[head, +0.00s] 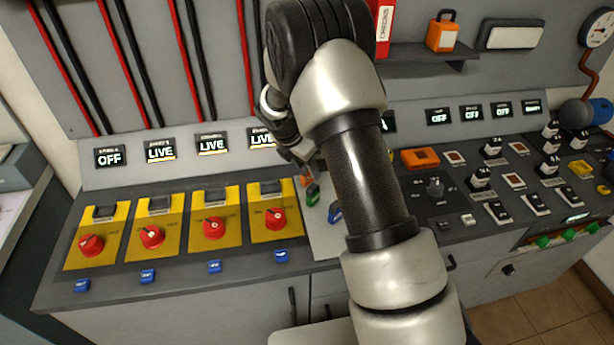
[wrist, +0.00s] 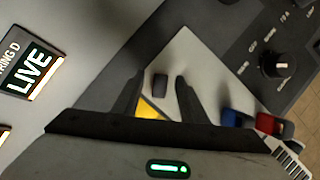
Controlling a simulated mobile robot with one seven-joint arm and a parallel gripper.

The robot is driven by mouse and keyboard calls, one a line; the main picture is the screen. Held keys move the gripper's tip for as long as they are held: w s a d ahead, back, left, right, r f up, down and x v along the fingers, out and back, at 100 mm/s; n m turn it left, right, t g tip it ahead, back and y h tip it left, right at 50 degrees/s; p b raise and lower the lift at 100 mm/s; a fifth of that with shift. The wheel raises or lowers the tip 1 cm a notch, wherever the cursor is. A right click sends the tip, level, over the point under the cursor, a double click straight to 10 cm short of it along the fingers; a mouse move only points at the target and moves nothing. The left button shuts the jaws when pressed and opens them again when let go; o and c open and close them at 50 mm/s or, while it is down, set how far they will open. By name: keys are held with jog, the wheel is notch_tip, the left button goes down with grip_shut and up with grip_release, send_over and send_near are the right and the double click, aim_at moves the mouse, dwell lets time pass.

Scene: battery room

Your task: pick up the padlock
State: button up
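An orange padlock-shaped object (head: 443,36) with a dark shackle stands upright on the shelf at the upper right in the head view, well apart from my gripper. My gripper is mostly hidden behind my arm in the head view. In the wrist view, my gripper (wrist: 157,98) has its two dark fingers spread apart. A small dark block (wrist: 160,84) shows between the fingertips on a pale plate, with no visible grip on it. A yellow patch (wrist: 149,109) lies lower between the fingers, partly hidden; I cannot tell what it is.
Yellow switch plates with red knobs (head: 213,228) line the console's left. Green (head: 313,195) and blue (head: 335,213) small items lie near the pale plate. The dark shelf (head: 420,73) holds a red binder (head: 383,25). Switches crowd the console's right.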

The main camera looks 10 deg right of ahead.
grip_shut()
jog(key=shift+r, duration=0.1)
jog(key=shift+r, duration=0.1)
